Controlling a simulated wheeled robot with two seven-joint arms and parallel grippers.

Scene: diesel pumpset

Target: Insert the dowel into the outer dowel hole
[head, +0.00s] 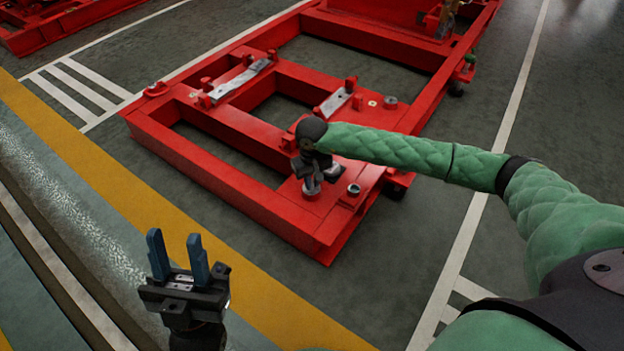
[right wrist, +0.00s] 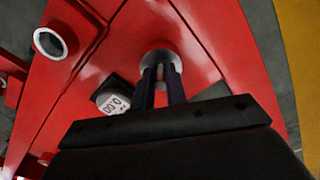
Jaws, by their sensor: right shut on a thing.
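My right gripper (head: 311,188) is over the near right corner of the red frame (head: 250,208), pointing down. In the right wrist view its two dark fingers (right wrist: 161,82) are shut on a small dowel (right wrist: 161,72). The fingertips and dowel are at a round, grey-rimmed boss (right wrist: 158,56), the dowel hole under the gripper. Whether the dowel's lower end is inside the hole is hidden. A second grey-ringed hole (right wrist: 50,42) lies apart from the gripper; it also shows in the head view (head: 353,190). My left gripper (head: 178,256) is open and empty, away from the frame.
Grey metal plates (head: 240,80) and another ringed boss (head: 390,102) are on the frame farther back. The green floor (head: 370,270) at the near right is clear.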

